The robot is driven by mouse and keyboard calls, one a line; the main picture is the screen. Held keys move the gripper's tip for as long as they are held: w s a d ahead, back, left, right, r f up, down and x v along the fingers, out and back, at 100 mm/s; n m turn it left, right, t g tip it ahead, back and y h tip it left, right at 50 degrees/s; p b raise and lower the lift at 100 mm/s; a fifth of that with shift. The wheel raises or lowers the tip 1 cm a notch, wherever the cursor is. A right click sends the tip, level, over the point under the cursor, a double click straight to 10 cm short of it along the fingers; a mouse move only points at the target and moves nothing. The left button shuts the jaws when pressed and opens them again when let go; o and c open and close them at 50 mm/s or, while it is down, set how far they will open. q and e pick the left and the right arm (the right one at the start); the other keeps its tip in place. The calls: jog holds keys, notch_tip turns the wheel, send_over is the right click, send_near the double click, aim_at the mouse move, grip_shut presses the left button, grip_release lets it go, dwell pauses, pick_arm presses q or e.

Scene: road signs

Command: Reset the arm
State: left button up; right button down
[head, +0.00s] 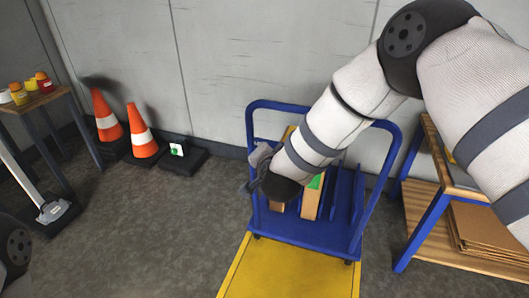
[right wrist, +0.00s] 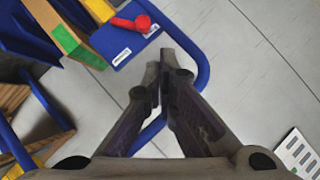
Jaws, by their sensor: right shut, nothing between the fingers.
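My right arm reaches in from the upper right in the head view, over a blue cart (head: 317,235). My right gripper (head: 254,172) is at the cart's left side, partly hidden behind my own wrist. In the right wrist view, its two fingers (right wrist: 165,65) are together with nothing between them. They are over or near the cart's blue tube rail (right wrist: 203,70); whether they touch it I cannot tell. My left gripper is out of view.
Wooden pieces with green patches (right wrist: 66,38) and a red item (right wrist: 142,23) are on the cart. Yellow floor area (head: 285,272) lies in front. Orange cones (head: 141,128) stand by the wall. Tables stand left (head: 30,103) and right (head: 425,222). Grey floor at left centre is clear.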

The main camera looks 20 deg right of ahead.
jog(key=shift+f, duration=0.1)
jog(key=s+d+f+n+g+y+p, duration=0.1)
jog(key=s+f+n+g, duration=0.2)
jog(key=s+f, duration=0.6)
jog(key=s+d+f+n+g, duration=0.1)
jog(key=s+f+n+g, duration=0.2)
jog(key=s+f, duration=0.65)
pick_arm(q)
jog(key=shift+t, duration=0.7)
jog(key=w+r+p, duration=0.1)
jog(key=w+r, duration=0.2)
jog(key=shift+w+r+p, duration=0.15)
jog(key=shift+p, duration=0.15)
pick_arm(e)
jog(key=s+d+n+g, duration=0.1)
jog(key=s+d+g, duration=0.1)
jog(key=s, duration=1)
jog(key=s+d+n+g, duration=0.1)
jog(key=s+g, duration=0.3)
jog(key=s, duration=0.8)
jog(key=s+d+r+n+g, duration=0.1)
jog(key=s+d+n+g, duration=0.1)
jog(key=s, duration=1)
jog(key=shift+d+n+g+y, duration=0.3)
jog(key=shift+n+g, duration=0.1)
jog(key=shift+g, duration=0.3)
